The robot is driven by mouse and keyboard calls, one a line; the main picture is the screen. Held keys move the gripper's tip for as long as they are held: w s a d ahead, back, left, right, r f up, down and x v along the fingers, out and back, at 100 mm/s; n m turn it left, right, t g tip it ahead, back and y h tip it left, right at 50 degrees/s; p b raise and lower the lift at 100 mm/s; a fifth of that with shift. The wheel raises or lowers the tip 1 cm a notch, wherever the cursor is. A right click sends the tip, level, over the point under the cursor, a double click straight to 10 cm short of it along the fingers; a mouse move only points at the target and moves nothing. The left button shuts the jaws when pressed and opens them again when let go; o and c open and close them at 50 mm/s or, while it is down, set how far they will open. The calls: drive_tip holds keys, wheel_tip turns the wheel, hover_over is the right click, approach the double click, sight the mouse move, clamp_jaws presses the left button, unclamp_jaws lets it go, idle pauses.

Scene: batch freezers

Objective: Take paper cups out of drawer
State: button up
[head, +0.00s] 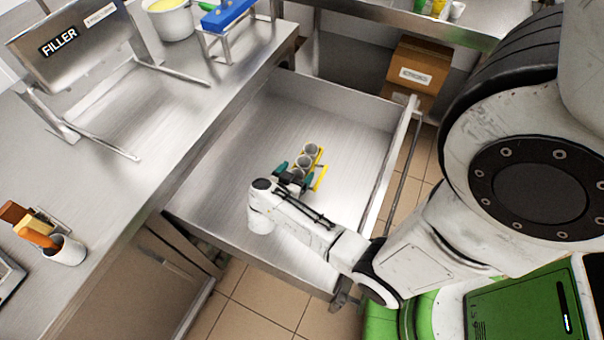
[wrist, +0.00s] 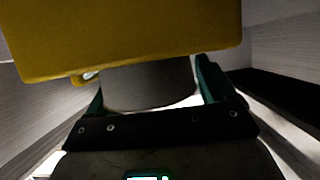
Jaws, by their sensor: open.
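The drawer (head: 235,160) is pulled open, a wide steel box with a bare floor around one yellow holder (head: 320,178). Grey-white paper cups (head: 311,149) stand in a short row in the holder. My gripper (head: 294,174) is inside the drawer at the near end of this row, its teal fingers spread. In the wrist view, a cup's grey rounded side (wrist: 150,85) lies between the open fingers. The yellow holder (wrist: 125,40) fills the top of that view and hides the rest of the cup. Whether the fingers touch the cup cannot be told.
A steel counter (head: 120,110) with a filler machine (head: 75,40) and a tool cup (head: 65,250) lies left. The drawer's front wall and handle bar (head: 402,165) stand right of my gripper. A cardboard box (head: 420,72) is beyond. The drawer floor left of the holder is clear.

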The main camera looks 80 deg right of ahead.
drive_tip(key=shift+s+d+f, duration=0.1)
drive_tip(key=shift+d+f, duration=0.1)
drive_tip(key=shift+d, duration=0.15)
drive_tip(key=c, duration=1.1)
drive_tip(key=shift+r, duration=0.15)
